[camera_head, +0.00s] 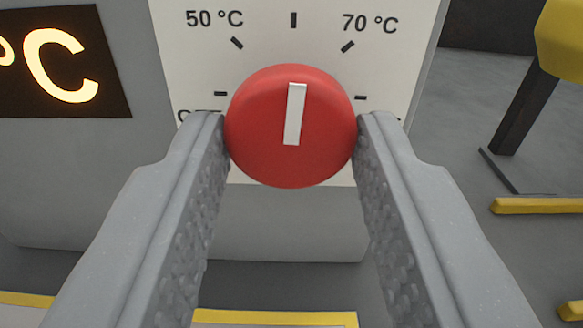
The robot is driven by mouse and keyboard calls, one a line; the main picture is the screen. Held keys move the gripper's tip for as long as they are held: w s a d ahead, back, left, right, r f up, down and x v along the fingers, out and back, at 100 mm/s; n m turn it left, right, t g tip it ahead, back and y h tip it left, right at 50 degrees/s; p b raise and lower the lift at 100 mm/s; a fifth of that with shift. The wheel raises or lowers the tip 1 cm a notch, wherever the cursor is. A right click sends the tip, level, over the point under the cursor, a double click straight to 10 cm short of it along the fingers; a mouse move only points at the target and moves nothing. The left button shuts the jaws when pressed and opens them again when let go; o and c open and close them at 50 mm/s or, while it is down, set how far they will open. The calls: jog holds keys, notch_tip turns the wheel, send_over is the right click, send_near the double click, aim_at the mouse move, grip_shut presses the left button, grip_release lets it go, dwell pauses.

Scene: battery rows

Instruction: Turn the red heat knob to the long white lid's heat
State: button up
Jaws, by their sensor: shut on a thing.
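The red heat knob (260,140) sits on a white dial plate (390,65) on a grey panel. My gripper (291,128) is shut on it, one finger touching each side. The knob's white pointer mark (295,114) points almost straight up, leaning very slightly right, toward the top tick (293,20). That tick lies between the printed 50 °C (214,18) at upper left and 70 °C (370,23) at upper right. Lettering at the lower left of the dial is partly hidden by my finger. The long white lid is not in view.
A dark display (62,62) with glowing °C letters is at the left, cut off by the frame. At the right are a yellow part on a dark post (520,115) and yellow bars (540,206) on the grey floor. Yellow-edged strips lie below the panel.

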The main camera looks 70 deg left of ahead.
jog(key=shift+r+n+p, duration=0.3)
jog(key=shift+n+p, duration=0.05)
jog(key=shift+n, duration=0.05)
jog(key=shift+f, duration=0.35)
jog(key=o, duration=1)
jog(key=shift+c, duration=0.2)
jog(key=shift+d, duration=0.15)
jog(key=p+v, duration=0.2)
jog(key=v, duration=1.1)
jog(key=shift+d, duration=0.3)
jog(key=shift+s+f, duration=0.1)
jog(key=shift+s, duration=0.05)
